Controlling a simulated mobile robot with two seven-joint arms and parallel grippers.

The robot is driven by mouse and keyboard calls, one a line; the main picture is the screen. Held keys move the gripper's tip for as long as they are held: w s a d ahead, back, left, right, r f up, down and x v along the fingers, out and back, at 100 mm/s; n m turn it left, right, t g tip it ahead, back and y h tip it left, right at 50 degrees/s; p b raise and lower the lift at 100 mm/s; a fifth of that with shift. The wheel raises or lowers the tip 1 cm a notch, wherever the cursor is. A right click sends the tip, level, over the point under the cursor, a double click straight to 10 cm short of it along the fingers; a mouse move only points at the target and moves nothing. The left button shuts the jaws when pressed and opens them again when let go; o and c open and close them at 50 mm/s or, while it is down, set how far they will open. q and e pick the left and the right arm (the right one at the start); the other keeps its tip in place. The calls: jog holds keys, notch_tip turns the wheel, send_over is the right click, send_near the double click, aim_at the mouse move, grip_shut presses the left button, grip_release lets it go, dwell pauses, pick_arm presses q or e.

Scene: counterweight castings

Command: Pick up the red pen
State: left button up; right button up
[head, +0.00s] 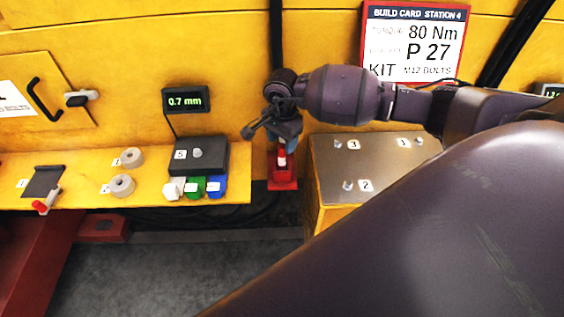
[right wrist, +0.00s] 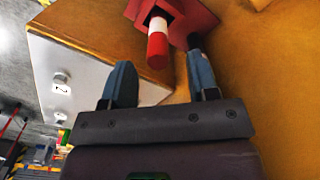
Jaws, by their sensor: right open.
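The red pen (head: 282,160) looks like a red stick with a white band. It stands in a red holder (head: 283,184) in the gap between two yellow benches. My right gripper (head: 284,134) is just above it in the head view and hides its upper part. In the right wrist view the pen (right wrist: 157,45) shows between the two blue-grey fingers of my right gripper (right wrist: 160,60). The fingers are open, with a gap visible on each side of the pen. I cannot tell how deep the pen is between them. My left gripper is not in view.
A metal-topped bench (head: 375,165) with numbered pegs stands close on the right. The left yellow shelf (head: 75,165) carries grey rings, a black box (head: 202,155) and coloured blocks. A yellow wall with a build card (head: 415,42) is behind. My right arm covers the lower right.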

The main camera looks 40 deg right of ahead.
aim_at(282, 154)
jog(key=shift+f, duration=0.5)
notch_tip(282, 154, down, 5)
jog(key=shift+s+a+r+b, duration=0.1)
jog(key=shift+r+b, duration=0.05)
jog(key=shift+b, duration=0.9)
jog(key=shift+r, duration=0.1)
jog(key=shift+c, duration=0.8)
jog(key=c, duration=0.8)
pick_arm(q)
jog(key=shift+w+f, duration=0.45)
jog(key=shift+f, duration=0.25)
pick_arm(e)
jog(key=shift+c, duration=0.2)
